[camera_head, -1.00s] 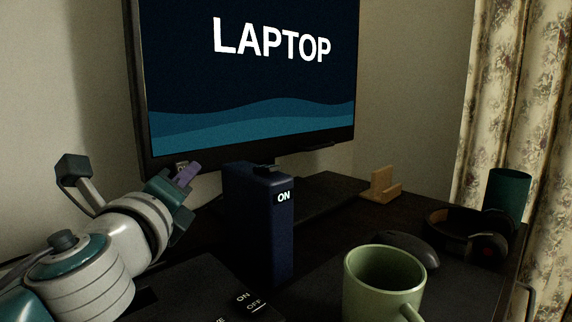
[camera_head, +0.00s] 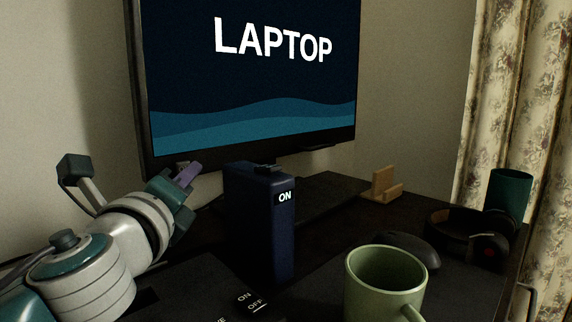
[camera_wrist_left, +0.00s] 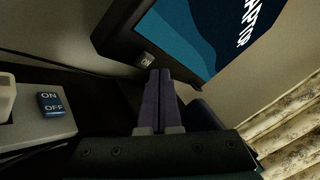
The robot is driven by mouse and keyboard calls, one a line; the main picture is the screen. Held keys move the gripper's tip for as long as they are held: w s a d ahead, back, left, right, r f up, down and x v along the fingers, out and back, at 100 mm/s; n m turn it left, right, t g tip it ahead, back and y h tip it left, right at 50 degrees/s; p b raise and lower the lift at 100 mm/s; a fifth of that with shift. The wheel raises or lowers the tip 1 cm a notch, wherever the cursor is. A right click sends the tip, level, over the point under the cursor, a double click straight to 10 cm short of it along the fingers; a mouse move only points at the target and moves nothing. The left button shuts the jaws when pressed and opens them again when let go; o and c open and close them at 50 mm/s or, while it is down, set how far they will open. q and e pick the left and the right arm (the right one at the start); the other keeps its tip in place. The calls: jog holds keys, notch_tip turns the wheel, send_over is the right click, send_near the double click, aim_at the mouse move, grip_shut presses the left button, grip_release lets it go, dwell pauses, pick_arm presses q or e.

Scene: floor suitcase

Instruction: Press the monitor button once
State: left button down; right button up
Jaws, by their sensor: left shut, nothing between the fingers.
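The monitor (camera_head: 250,145) stands at the back and its screen reads "LAPTOP". It also shows tilted at the top of the left wrist view (camera_wrist_left: 120,38). A small light grey button (camera_wrist_left: 146,60) with a marking sits at the monitor's lower edge; in the head view it is mostly hidden behind my fingers. My left gripper (camera_head: 188,174) is just below the monitor's lower left edge. Its purple fingers (camera_wrist_left: 160,73) are shut together with nothing between them, and their tips lie close to the button. I cannot tell whether they touch it. My right gripper is not in view.
A dark blue box (camera_head: 262,225) labelled "ON" stands right of my gripper. A green mug (camera_head: 372,290), a dark mouse (camera_head: 410,248), headphones (camera_head: 470,240), a dark green cup (camera_head: 508,190) and a wooden stand (camera_head: 383,187) are farther right. An ON/OFF switch (camera_wrist_left: 50,103) shows at left.

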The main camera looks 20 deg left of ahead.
pick_arm(q)
jog(key=shift+a, duration=0.15)
jog(key=shift+w+a, duration=0.15)
jog(key=shift+a, duration=0.1)
jog(key=shift+w+a, duration=0.15)
jog(key=shift+a, duration=0.25)
dwell(0.6)
jog(key=shift+d, duration=0.15)
jog(key=shift+s+d, duration=0.35)
jog(key=shift+d, duration=0.3)
jog(key=shift+s+d, duration=0.3)
jog(key=shift+d, duration=0.5)
jog(key=shift+s+d, duration=0.35)
jog(key=shift+d, duration=0.4)
jog(key=shift+s+d, duration=0.3)
jog(key=shift+d, duration=0.5)
jog(key=shift+r+p, duration=0.1)
jog(key=shift+p, duration=0.2)
